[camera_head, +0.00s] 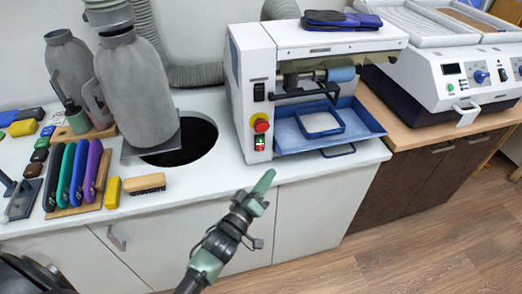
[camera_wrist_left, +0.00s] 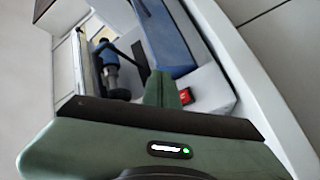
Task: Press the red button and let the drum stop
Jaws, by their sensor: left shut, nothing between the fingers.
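The white grinding machine (camera_head: 255,62) stands on the white counter. Its front panel carries a round red knob (camera_head: 261,125) on a yellow base, with a small green and red switch (camera_head: 260,143) below it. The blue drum (camera_head: 341,73) sits under the hood; I cannot tell whether it turns. My left gripper (camera_head: 266,178) is shut and empty, its green fingers pointing up just below and in front of the panel. In the left wrist view, the closed fingers (camera_wrist_left: 165,90) show beside a small red button (camera_wrist_left: 185,97), apparently without covering it. My right gripper is out of view.
A blue tray (camera_head: 365,118) juts from the machine. A round hole (camera_head: 200,140) lies left of it, beside a grey bottle-shaped container (camera_head: 137,88). A brush (camera_head: 145,183) and a yellow block (camera_head: 112,193) lie near the front edge. Open floor lies at the right.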

